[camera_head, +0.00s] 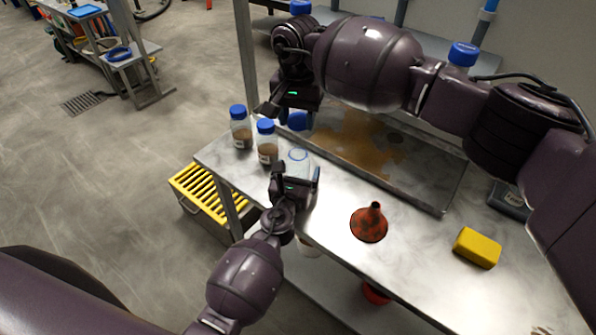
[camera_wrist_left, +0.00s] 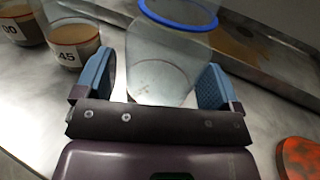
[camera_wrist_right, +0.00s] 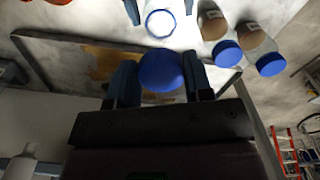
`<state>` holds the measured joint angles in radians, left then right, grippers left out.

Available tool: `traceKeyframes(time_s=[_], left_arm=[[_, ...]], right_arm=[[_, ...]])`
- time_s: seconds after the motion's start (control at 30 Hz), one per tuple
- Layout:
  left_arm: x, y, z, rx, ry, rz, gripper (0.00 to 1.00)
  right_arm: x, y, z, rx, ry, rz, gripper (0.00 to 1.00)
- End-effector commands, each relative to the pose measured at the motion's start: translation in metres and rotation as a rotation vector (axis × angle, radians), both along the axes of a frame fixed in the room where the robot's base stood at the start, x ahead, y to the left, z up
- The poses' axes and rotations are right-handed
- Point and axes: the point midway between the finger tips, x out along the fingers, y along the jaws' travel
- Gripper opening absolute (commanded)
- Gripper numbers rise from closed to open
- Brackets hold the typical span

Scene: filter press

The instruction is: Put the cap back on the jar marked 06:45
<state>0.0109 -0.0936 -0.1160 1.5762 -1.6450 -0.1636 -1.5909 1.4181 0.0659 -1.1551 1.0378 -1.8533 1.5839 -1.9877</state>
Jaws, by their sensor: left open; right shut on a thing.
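A clear, open jar (camera_head: 298,163) with a blue ring at its neck stands on the steel table; its label is not visible. In the left wrist view the jar (camera_wrist_left: 160,72) is between the fingers of my open left gripper (camera_wrist_left: 160,88). My right gripper (camera_wrist_right: 160,82) is shut on a blue cap (camera_wrist_right: 161,70), which also shows in the head view (camera_head: 298,121). The cap is apart from the jar, behind it in the head view. Two blue-capped jars with brown contents stand to the left (camera_head: 240,135) (camera_head: 267,148); their label ends read "00" (camera_wrist_left: 20,25) and "45" (camera_wrist_left: 74,42).
A shallow metal tray (camera_head: 420,197) with a brown stain lies behind the jar. A red funnel (camera_head: 369,224) and a yellow sponge (camera_head: 477,248) lie to the right. A yellow slatted crate (camera_head: 205,193) is below the table's left end. Bare table lies between the jar and funnel.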

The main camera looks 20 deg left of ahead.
Motion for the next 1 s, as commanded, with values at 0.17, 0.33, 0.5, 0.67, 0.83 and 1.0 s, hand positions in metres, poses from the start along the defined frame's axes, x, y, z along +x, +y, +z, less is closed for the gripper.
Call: traceKeyframes(time_s=[0.17, 0.33, 0.5, 0.67, 0.83, 1.0], left_arm=[[0.0108, 0.0006, 0.0003, 0.001, 0.000, 0.000, 0.89], [0.0126, 0.0010, 0.0002, 0.001, 0.000, 0.001, 0.89], [0.0124, 0.0009, 0.0002, 0.001, 0.000, 0.001, 0.89], [0.0123, 0.0009, 0.0002, 0.001, 0.000, 0.001, 0.66], [0.0122, 0.0009, 0.0003, 0.001, 0.000, 0.000, 0.40], [0.0122, 0.0008, 0.0003, 0.001, 0.000, 0.000, 0.16]], right_arm=[[0.0000, 0.0000, 0.0000, 0.000, 0.000, 0.000, 0.21], [0.0000, 0.0000, 0.0000, 0.000, 0.000, 0.000, 0.21], [0.0000, 0.0001, 0.0000, 0.000, 0.000, 0.000, 0.21], [-0.0001, 0.0000, 0.0000, 0.000, 0.000, 0.000, 0.21], [0.0000, 0.0001, 0.0000, 0.000, 0.000, 0.000, 0.21], [0.0000, 0.0000, 0.0000, 0.000, 0.000, 0.000, 0.21]])
